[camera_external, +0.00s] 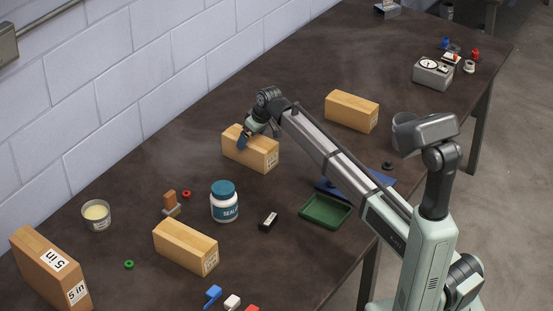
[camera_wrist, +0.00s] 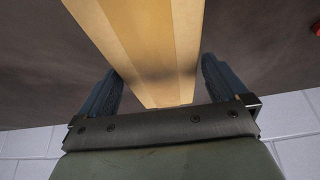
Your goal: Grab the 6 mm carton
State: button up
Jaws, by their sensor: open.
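A tan carton (camera_external: 262,156) lies on the dark table near the wall, with a white label on its end too small to read. My gripper (camera_external: 247,137) is over its top, with blue fingers pointing down. In the wrist view my gripper (camera_wrist: 160,72) is open, and the carton (camera_wrist: 150,35) runs between the two fingers with a gap on each side. Two similar cartons lie farther right (camera_external: 351,111) and nearer the front (camera_external: 186,247). Their labels are also too small to read, so I cannot tell which is 6 mm.
A larger box (camera_external: 50,270) marked "5 in" stands at the front left. The table between my carton and the right-hand one is clear.

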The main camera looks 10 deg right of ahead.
jog(key=x, duration=0.4)
jog(key=shift+f, duration=0.2)
jog(key=c, duration=1.1)
